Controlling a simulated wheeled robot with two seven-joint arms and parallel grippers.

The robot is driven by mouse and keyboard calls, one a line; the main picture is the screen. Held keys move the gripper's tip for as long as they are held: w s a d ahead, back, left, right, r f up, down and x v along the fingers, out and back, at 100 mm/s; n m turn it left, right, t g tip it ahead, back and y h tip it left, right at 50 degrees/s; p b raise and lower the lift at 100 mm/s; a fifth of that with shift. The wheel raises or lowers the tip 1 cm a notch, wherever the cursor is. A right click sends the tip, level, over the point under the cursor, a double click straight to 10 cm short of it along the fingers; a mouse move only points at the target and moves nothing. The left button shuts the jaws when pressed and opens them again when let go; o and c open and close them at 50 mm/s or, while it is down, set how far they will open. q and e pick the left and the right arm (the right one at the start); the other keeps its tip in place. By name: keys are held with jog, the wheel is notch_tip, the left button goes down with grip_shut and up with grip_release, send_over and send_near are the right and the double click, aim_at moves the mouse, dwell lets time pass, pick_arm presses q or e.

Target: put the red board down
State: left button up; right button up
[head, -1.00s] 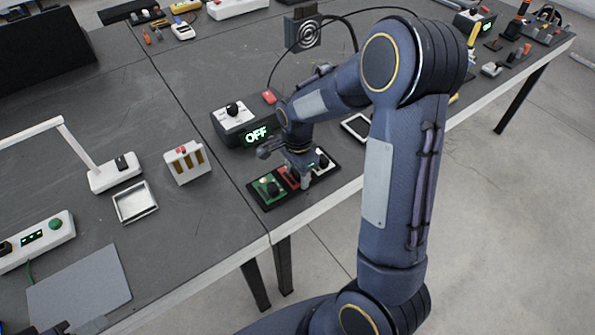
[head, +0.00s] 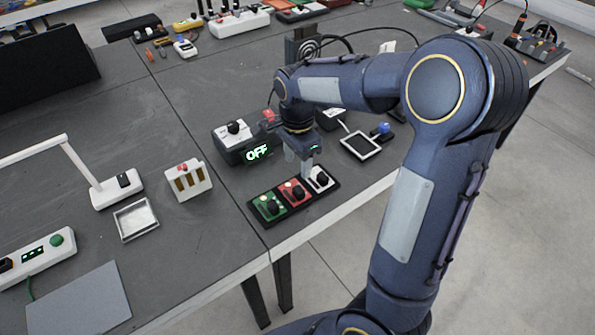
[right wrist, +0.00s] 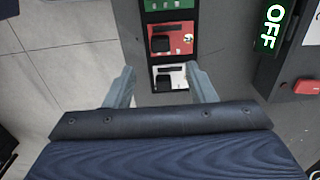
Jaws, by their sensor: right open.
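The red board (head: 291,188) lies in the middle of a black tray (head: 318,199), between a green board (head: 268,208) and a white board (head: 319,176). Each carries a black knob or grip. In the right wrist view the red board (right wrist: 181,38) lies flat in the row, beyond the white board (right wrist: 169,84). My right gripper (head: 300,170) is open and empty, raised above the tray near the white board. In the right wrist view its fingers (right wrist: 161,74) stand apart on either side of the white board, clear of the red one. My left gripper is out of view.
A box with a green OFF display (head: 257,153) stands just behind the tray. A white-framed dish (head: 361,146) lies to its right. A white box with slots (head: 188,181) and a lamp (head: 118,190) stand to the left. The table's front edge is close to the tray.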

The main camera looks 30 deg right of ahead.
jog(key=s+a+r+n+t+y, duration=0.2)
jog(key=s+a+n, duration=0.1)
jog(key=s+n, duration=0.4)
jog(key=s+a+r+n+t+y, duration=0.1)
jog(key=s+a+r+n+t, duration=0.1)
jog(key=s+n, duration=0.6)
jog(key=s+a+t, duration=0.1)
jog(key=s+a, duration=0.1)
jog(key=s, duration=0.3)
jog(key=shift+r+n+t+y, duration=0.25)
jog(key=shift+n+t+y, duration=0.05)
jog(key=shift+y, duration=0.1)
jog(key=shift+r, duration=0.1)
jog(key=shift+r, duration=0.15)
